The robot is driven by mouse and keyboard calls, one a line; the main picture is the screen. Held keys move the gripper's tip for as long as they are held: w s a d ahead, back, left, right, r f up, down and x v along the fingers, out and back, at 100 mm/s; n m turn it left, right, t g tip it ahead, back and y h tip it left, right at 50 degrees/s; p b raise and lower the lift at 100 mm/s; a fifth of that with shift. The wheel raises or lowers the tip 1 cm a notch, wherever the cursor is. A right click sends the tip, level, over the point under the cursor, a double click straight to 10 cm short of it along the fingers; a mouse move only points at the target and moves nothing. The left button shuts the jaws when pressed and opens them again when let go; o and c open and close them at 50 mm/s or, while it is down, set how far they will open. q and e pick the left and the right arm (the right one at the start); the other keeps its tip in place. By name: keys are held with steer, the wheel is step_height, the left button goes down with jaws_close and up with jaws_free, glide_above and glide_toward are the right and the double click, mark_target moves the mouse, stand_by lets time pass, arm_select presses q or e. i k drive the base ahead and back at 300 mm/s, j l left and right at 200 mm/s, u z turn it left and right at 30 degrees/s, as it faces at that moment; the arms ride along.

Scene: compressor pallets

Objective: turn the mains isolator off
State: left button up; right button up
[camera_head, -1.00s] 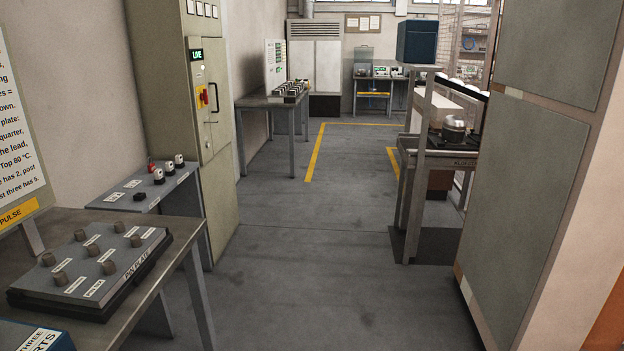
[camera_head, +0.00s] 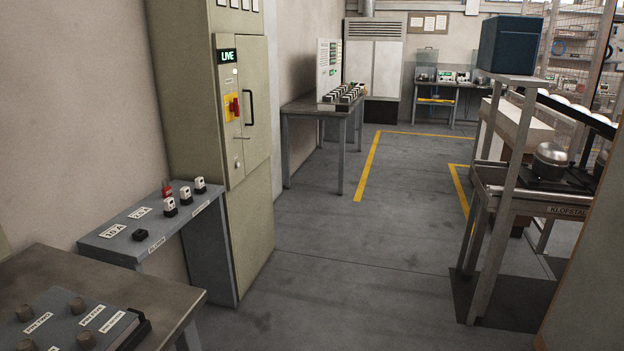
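The mains isolator is a red handle (camera_head: 235,108) on a yellow plate (camera_head: 230,107), set on the door of a tall beige cabinet (camera_head: 252,165) left of centre. A small display (camera_head: 227,56) above it reads LIVE in green. A black door handle (camera_head: 249,108) is to its right, with a small lock-like fitting below. The isolator is unobstructed but too small to read its marked position. Neither of my grippers is in view.
A grey shelf (camera_head: 120,240) with fuse-like parts stands before the cabinet. A table (camera_head: 160,290) with a pin plate (camera_head: 70,305) is at lower left. A workstation frame (camera_head: 500,200) stands at right. The floor (camera_head: 350,260) between is clear.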

mark_target(234, 107)
steer(key=i+u, duration=0.35)
steer(key=i, duration=0.35)
steer(key=i+l+u, duration=0.15)
steer(key=i+u, duration=0.15)
steer(key=i, duration=0.4)
steer(key=i+l+z, duration=0.25)
steer(key=i+l, duration=1.35)
